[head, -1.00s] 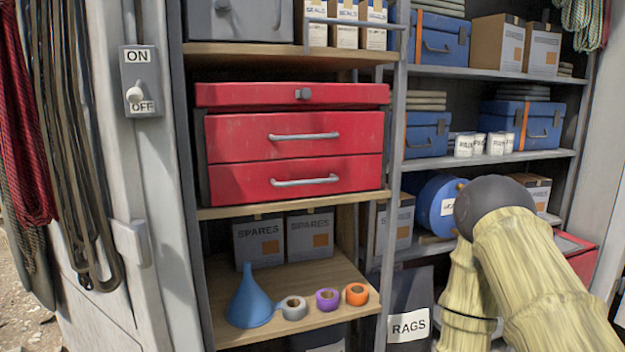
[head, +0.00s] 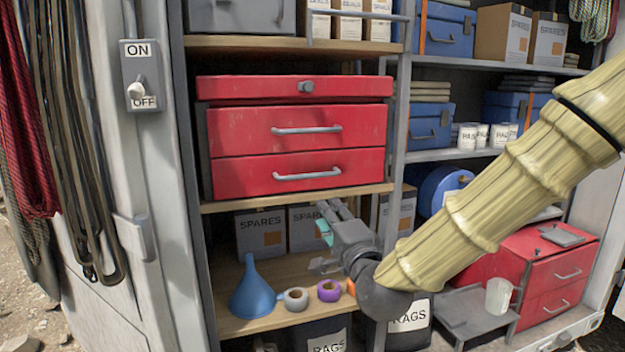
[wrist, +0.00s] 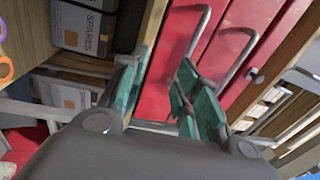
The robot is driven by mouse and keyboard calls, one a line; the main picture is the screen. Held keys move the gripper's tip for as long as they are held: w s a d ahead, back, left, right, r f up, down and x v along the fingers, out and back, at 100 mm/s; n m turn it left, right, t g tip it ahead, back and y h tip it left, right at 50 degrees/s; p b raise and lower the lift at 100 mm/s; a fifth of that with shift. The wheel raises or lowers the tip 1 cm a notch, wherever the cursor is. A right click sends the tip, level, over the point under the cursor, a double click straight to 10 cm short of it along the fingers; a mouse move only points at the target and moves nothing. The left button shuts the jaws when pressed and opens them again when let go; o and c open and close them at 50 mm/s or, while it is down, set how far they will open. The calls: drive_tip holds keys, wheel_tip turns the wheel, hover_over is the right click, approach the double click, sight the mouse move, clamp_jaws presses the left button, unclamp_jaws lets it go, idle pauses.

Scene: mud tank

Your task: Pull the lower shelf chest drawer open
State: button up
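The red chest (head: 203,140) stands on the middle shelf with its drawers shut. Its lower drawer (head: 240,178) has a grey bar handle (head: 308,174). My gripper (head: 322,240) is open and empty, below and a little right of that handle, in front of the shelf edge. In the wrist view, my gripper's green-padded fingers (wrist: 167,56) are spread apart. The lower drawer's handle (wrist: 198,32) lies just beyond the right finger's tip there, outside the gap. The upper drawer's handle (wrist: 243,52) is farther right.
Below the chest, spares boxes (head: 262,232), a blue funnel (head: 252,290) and tape rolls (head: 328,291) occupy the lower shelf. A grey upright (head: 401,110) stands right of the chest. Another red chest (head: 535,265) and a white cup (head: 498,295) sit at lower right.

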sight(313, 176)
drive_tip(key=shift+m+t, duration=0.3)
drive_tip(key=shift+t, duration=0.1)
drive_tip(key=w+a+r+p, duration=0.1)
drive_tip(key=w+r, duration=0.1)
drive_tip(key=w, duration=0.1)
drive_tip(key=w+a+r+p, duration=0.1)
drive_tip(key=w+r+p, duration=0.1)
drive_tip(key=w, duration=0.1)
drive_tip(key=w+a+r+p, duration=0.1)
drive_tip(key=w+r, duration=0.1)
drive_tip(key=w, duration=0.1)
drive_tip(key=shift+w+a, duration=0.25)
drive_tip(key=shift+w, duration=0.15)
clamp_jaws()
drive_tip(key=shift+f, duration=0.1)
